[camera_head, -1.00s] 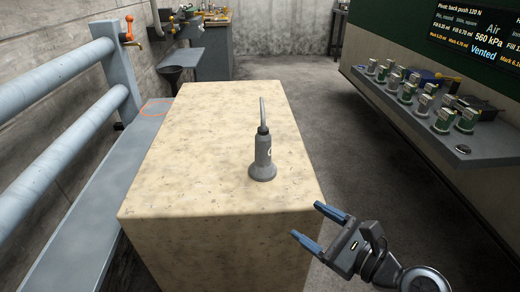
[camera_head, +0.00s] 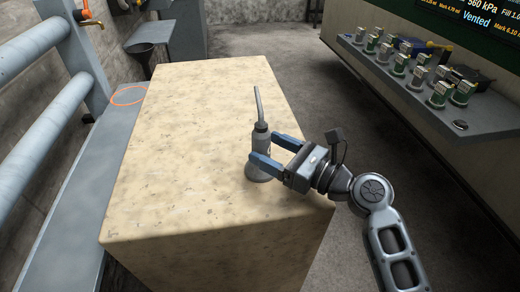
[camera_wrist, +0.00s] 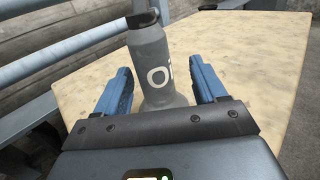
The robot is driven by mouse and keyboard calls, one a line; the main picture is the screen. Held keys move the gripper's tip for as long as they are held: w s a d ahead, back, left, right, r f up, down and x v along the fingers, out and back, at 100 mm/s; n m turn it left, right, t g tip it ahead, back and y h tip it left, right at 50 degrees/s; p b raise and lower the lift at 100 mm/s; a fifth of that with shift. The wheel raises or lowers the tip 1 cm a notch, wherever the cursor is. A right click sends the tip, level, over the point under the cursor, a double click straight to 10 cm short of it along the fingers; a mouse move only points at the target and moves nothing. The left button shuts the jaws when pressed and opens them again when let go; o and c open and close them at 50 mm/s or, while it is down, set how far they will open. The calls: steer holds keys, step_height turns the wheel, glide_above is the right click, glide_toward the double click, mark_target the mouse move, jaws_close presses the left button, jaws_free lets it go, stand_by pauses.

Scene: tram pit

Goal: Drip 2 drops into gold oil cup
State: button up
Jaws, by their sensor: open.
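A grey oil bottle (camera_head: 259,140) with a long, slightly bent spout stands upright on the stone block (camera_head: 190,120). My gripper (camera_head: 262,152) is open, with its blue fingers around the bottle from the right. In the wrist view the bottle (camera_wrist: 152,62) stands between the two fingers, with a gap visible at the right finger; part of its lettering and its base are hidden. Several small cups with green or grey bodies (camera_head: 399,65) stand on the ledge at the right. I cannot tell a gold oil cup among them.
A dark funnel (camera_head: 146,50) stands behind. A display panel (camera_head: 480,18) hangs at the upper right.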

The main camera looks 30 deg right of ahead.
mark_target(254, 145)
steer(key=x, duration=0.4)
steer(key=shift+a, duration=0.4)
steer(key=shift+f, duration=0.1)
steer(key=c, duration=1.2)
